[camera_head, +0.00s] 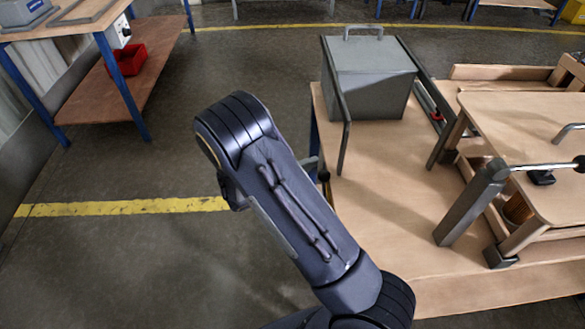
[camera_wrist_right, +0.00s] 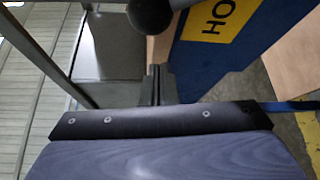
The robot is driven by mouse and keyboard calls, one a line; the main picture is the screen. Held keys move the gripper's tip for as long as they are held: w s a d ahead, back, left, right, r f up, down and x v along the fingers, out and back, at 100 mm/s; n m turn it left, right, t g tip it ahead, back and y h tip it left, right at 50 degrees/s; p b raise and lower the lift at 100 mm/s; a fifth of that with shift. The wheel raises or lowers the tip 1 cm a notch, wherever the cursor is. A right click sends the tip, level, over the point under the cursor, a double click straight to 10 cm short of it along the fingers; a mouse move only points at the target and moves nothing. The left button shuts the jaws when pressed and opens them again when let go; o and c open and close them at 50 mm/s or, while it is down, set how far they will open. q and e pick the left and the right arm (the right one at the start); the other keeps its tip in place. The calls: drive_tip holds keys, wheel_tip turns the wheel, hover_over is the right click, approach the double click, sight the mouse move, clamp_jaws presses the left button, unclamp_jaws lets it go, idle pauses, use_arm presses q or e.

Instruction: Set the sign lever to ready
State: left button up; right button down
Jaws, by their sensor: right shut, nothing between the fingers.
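A yellow sign plate (camera_wrist_right: 222,20) with the black letters "HO" shows on a blue panel in the right wrist view; the rest of its word is cut off. A round black knob (camera_wrist_right: 150,14), apparently the sign lever's end, is at the top edge of that view. My right gripper (camera_wrist_right: 157,72) is shut and empty, its fingertips pointing toward the knob, with a small gap in the picture. In the head view my own arm largely hides this gripper beside the table's left edge. My left gripper is out of view.
The wooden table (camera_head: 385,200) holds a grey lidded box (camera_head: 370,85) with a tall bar frame beside it. A wooden fixture (camera_head: 530,130) with a black-knobbed clamp rod stands at the right. Open floor lies left of the table.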

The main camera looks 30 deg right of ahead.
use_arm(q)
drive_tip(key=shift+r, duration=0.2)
use_arm(e)
drive_tip(key=shift+s+a+r, duration=0.2)
drive_tip(key=shift+s+a, duration=0.2)
drive_tip(key=shift+s, duration=0.4)
drive_tip(key=shift+s+a+r, duration=0.2)
drive_tip(key=shift+s+a, duration=0.15)
drive_tip(key=shift+s, duration=0.45)
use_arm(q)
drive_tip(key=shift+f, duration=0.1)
